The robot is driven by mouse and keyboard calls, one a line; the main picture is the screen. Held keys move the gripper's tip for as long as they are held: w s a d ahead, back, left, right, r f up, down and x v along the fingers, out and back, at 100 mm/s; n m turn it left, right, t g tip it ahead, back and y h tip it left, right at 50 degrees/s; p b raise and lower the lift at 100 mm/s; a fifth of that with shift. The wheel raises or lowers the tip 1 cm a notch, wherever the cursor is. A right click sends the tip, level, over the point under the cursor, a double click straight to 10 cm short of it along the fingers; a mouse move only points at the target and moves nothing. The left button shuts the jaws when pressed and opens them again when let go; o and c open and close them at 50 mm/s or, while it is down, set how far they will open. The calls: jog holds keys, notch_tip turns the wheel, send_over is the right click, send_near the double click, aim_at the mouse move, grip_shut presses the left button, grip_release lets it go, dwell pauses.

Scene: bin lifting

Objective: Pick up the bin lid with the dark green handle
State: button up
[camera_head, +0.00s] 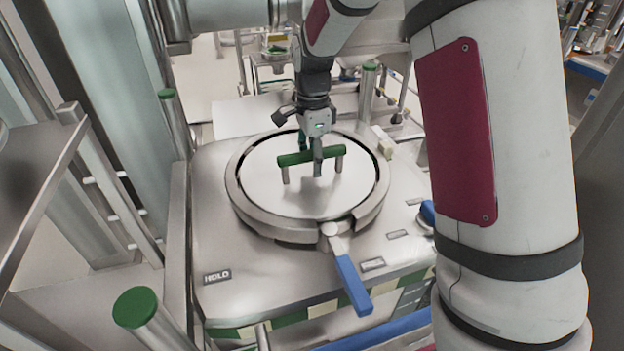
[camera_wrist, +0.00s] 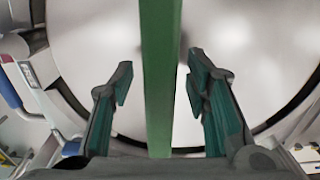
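The round metal bin lid (camera_head: 320,199) sits in the ring of the bin in the middle of the head view, and its pale disc (camera_wrist: 245,60) fills the wrist view. Its dark green bar handle (camera_head: 332,154) stands above the disc on metal posts. In the wrist view the handle (camera_wrist: 160,80) runs upright between my fingers. My gripper (camera_head: 310,157) points down over the handle, one finger on the near side and one on the far side. In the wrist view my gripper (camera_wrist: 157,72) is open, with gaps on both sides of the handle.
A blue lever (camera_head: 353,285) sticks out from the front of the ring. A metal housing (camera_head: 250,262) marked HOLD surrounds the bin. Green-capped posts (camera_head: 136,307) stand at left and behind. A metal panel (camera_head: 40,170) rises at the left.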

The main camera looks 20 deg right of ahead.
grip_shut()
jog(key=shift+w+r, duration=0.15)
jog(key=shift+r, duration=0.5)
notch_tip(320, 180, up, 9)
jog(key=shift+f+b, duration=0.1)
jog(key=shift+b, duration=0.6)
jog(key=shift+r, duration=0.35)
jog(key=shift+r, duration=0.15)
notch_tip(320, 180, up, 8)
jog(key=p, duration=0.2)
jog(key=shift+p, duration=0.35)
dwell(0.4)
jog(key=shift+r, duration=0.1)
dwell(0.3)
